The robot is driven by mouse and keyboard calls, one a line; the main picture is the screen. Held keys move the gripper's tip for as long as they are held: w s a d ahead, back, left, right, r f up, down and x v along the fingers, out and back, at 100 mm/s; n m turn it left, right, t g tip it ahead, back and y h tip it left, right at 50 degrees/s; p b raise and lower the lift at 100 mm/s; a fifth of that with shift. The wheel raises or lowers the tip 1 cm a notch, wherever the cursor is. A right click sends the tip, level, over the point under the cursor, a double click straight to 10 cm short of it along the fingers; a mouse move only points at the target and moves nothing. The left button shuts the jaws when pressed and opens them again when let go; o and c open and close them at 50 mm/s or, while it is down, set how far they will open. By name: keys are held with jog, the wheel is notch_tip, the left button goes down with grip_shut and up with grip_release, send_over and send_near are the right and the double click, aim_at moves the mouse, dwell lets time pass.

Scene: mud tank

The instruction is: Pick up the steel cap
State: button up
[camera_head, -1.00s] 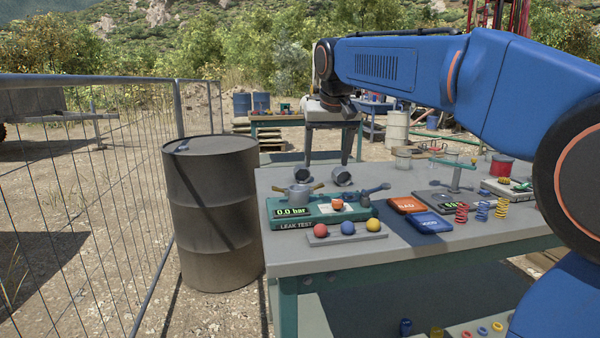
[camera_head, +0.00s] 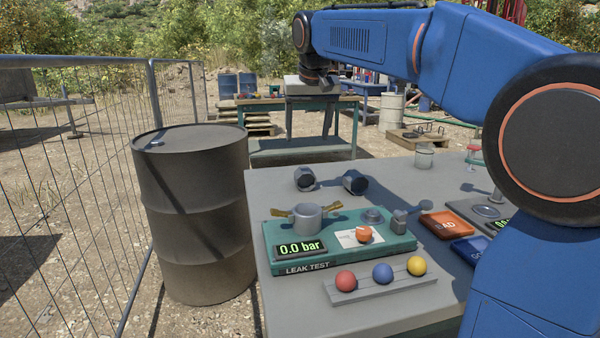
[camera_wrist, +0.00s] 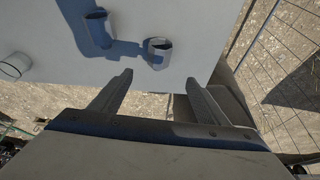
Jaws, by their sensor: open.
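Two short dark steel cylinders lie near the far edge of the bench: the left cylinder (camera_head: 305,179) and the right cylinder (camera_head: 355,182). I cannot tell for sure which is the steel cap. In the wrist view the first (camera_wrist: 160,52) shows an open hollow end, and the other (camera_wrist: 98,31) lies tilted. My gripper (camera_head: 308,137) points down beyond the bench's far edge. Its two fingers (camera_wrist: 159,78) are open and empty, apart from both cylinders.
The grey bench (camera_head: 270,190) also holds a steel pot (camera_head: 307,217), a rack of balls (camera_head: 382,283), a red BAD tray (camera_head: 446,225) and a glass jar (camera_head: 424,160). A barrel (camera_head: 192,215) and wire fence (camera_head: 75,190) stand left.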

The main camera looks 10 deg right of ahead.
aim_at(304, 169)
jog(key=x, duration=1.7)
jog(key=shift+w+d+f, duration=0.1)
jog(key=shift+w+f, duration=0.1)
jog(key=shift+f, duration=0.05)
jog(key=c, duration=1.5)
